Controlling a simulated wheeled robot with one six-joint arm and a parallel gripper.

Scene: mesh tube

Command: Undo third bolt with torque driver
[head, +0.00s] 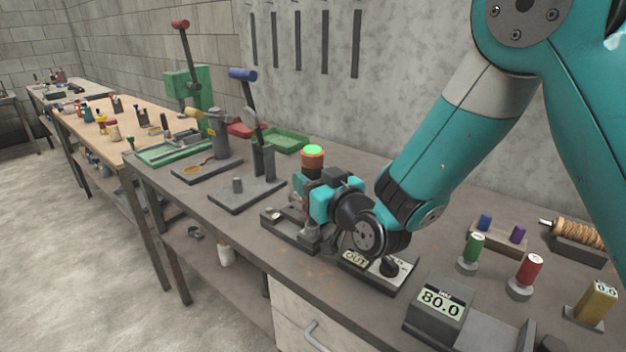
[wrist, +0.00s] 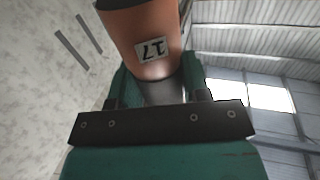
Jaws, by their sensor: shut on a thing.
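My gripper (head: 310,186) is shut on the copper-orange torque driver (head: 313,161), which stands upright with a bright green top. In the wrist view the driver (wrist: 143,35) carries a label that reads 17, upside down, between the green fingers of my gripper (wrist: 160,88). The driver is above a dark metal fixture (head: 283,232) near the bench's front edge. The driver's tip and the bolts are hidden behind my gripper or too small to tell, so I cannot see whether the tip touches a bolt.
A panel marked OUT (head: 357,260) with a black knob lies right of the fixture. A box showing 80.0 (head: 440,305), a green-handled tool (head: 473,247) and a red-handled tool (head: 529,270) stand farther right. A blue-handled lever press (head: 262,150) stands behind left.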

